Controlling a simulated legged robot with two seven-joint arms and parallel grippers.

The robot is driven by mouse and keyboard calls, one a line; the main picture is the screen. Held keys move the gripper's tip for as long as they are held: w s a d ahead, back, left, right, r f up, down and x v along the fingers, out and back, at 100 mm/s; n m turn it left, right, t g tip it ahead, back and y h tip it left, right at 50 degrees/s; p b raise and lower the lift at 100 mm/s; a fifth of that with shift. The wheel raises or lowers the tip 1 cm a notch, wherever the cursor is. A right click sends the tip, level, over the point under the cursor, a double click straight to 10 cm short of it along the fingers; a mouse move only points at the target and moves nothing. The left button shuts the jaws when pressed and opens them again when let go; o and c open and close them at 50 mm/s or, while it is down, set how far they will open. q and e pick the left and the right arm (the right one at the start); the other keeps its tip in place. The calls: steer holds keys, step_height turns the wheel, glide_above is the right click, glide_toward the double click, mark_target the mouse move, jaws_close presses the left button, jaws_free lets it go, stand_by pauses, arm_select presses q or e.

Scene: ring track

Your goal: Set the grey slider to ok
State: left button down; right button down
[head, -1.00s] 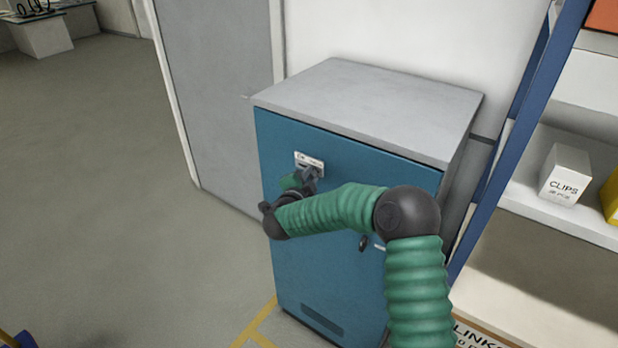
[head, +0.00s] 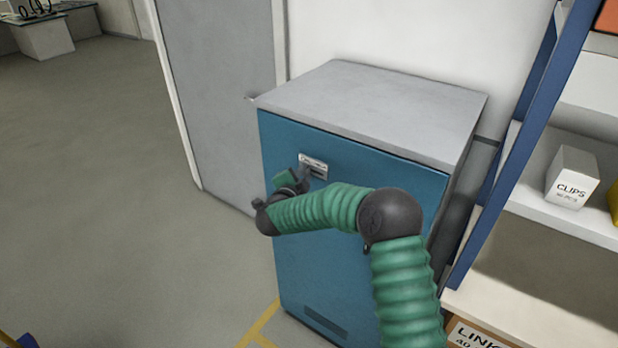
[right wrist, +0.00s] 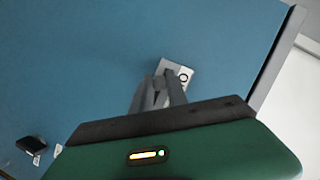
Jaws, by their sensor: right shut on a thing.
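A pale plate (head: 314,166) is mounted high on the front of the blue cabinet (head: 350,160). My right gripper (head: 304,178) is at the left part of this plate. In the right wrist view its two grey fingers (right wrist: 158,92) are close together against the plate (right wrist: 185,72), shut on a small part. That part is presumably the grey slider, which the fingers hide. Part of the lettering, an "O", shows on the plate just right of the fingers. My left gripper is not in view.
A shelf rack with a blue post (head: 515,150) and a white CLIPS box (head: 572,178) stands right of the cabinet. A grey door (head: 225,90) is behind its left side. A black knob (right wrist: 32,143) projects from the cabinet front.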

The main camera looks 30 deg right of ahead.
steer(key=shift+w+a+r, duration=0.1)
steer(key=shift+w+a, duration=0.3)
steer(key=shift+w, duration=0.45)
steer(key=c, duration=1.4)
jaws_free()
steer(key=shift+d, duration=0.45)
steer(key=shift+c, duration=0.2)
steer(key=shift+o, duration=0.8)
arm_select(q)
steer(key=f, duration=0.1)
steer(key=b, duration=0.1)
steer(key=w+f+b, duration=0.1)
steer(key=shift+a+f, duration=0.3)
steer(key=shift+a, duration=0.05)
arm_select(e)
steer(key=v, duration=1.7)
steer(key=shift+w+a, duration=0.15)
steer(key=shift+a, duration=0.4)
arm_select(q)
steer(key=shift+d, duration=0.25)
arm_select(e)
steer(key=shift+d, duration=0.3)
